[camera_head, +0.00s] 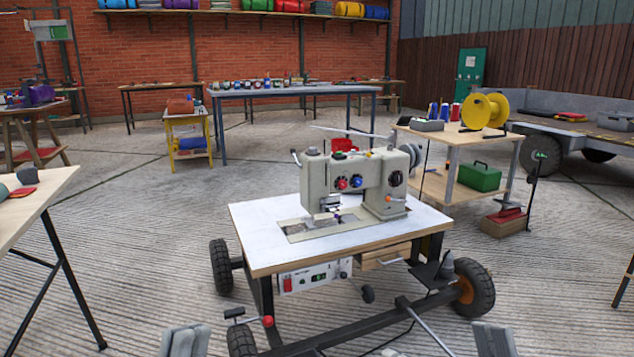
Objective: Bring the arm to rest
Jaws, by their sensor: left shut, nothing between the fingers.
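My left gripper (185,340) shows at the bottom edge, left of centre. Only its grey top end is in view; it is shut and empty, apart from the wheeled sewing cart. A similar grey end, my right gripper (495,340), shows at the bottom edge, right of centre. The picture cuts it off, and I cannot tell whether it is open or shut. The rest of both arms is out of view.
A wheeled cart (262,252) with a sewing machine (345,185) stands just ahead. A wooden table (35,195) is at left. A shelved stand (478,150) with a yellow reel (484,111) is behind at right. Open ground (150,235) lies left of the cart.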

